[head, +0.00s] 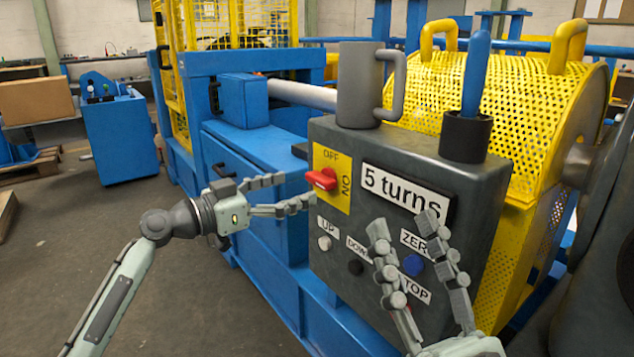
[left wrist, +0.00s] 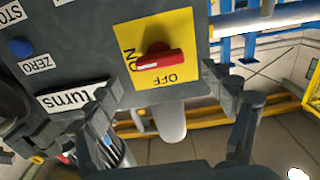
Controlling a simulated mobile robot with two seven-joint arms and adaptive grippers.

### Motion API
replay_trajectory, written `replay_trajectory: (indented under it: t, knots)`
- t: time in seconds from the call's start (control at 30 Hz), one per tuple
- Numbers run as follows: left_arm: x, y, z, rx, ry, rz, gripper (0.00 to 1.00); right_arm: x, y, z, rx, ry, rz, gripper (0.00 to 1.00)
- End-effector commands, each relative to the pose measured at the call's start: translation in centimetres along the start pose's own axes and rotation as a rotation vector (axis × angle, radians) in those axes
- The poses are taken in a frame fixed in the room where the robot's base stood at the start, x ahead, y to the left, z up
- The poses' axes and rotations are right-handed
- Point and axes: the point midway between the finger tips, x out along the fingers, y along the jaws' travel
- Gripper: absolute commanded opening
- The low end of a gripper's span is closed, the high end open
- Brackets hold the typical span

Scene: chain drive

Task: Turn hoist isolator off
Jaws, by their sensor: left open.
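The hoist isolator is a red rotary knob (head: 321,179) on a yellow plate (head: 330,158) on the grey control box (head: 455,178). OFF is printed above the knob and ON to its right. The knob's bar lies roughly horizontal, in line with ON. In the left wrist view the red knob (left wrist: 160,58) shows upside down. My left gripper (head: 296,190) is open and empty, just left of the plate, its fingers pointing at the box. The knob shows beyond and between its fingers in the wrist view. My right gripper (head: 408,228) is open in front of the box's lower right.
A "5 turns" label (head: 404,192) and UP, DOWN, ZERO and STOP buttons share the panel. A grey mug (head: 359,85) and a holder with a blue-handled tool (head: 475,88) stand on top. Blue machine frame (head: 255,170) is behind my left gripper; yellow guard (head: 545,120) behind the box.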

Motion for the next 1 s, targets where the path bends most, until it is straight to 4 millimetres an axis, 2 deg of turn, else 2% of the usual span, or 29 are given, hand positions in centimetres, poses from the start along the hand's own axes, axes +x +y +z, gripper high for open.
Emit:
replay_trajectory:
  t: [0.1, 0.3, 0.67, 1.0]
  knots:
    - [2.1, 0.0, -0.2, 0.0, 0.003, 0.001, 0.83, 0.0, 0.0, 0.1, 0.001, -0.01, 0.0, 0.4]
    - [4.6, 0.0, -0.1, -0.001, 0.001, 0.0, 0.83, 0.0, 0.0, 0.3, 0.001, -0.02, -0.001, 0.4]
    - [5.2, 0.0, 0.0, 0.0, -0.001, -0.001, 0.83, 0.0, 0.0, 0.3, 0.0, -0.022, 0.0, 0.4]
    - [5.2, 0.0, 0.0, 0.0, -0.001, -0.001, 0.42, 0.0, 0.0, 0.3, 0.0, -0.022, 0.0, 0.4]
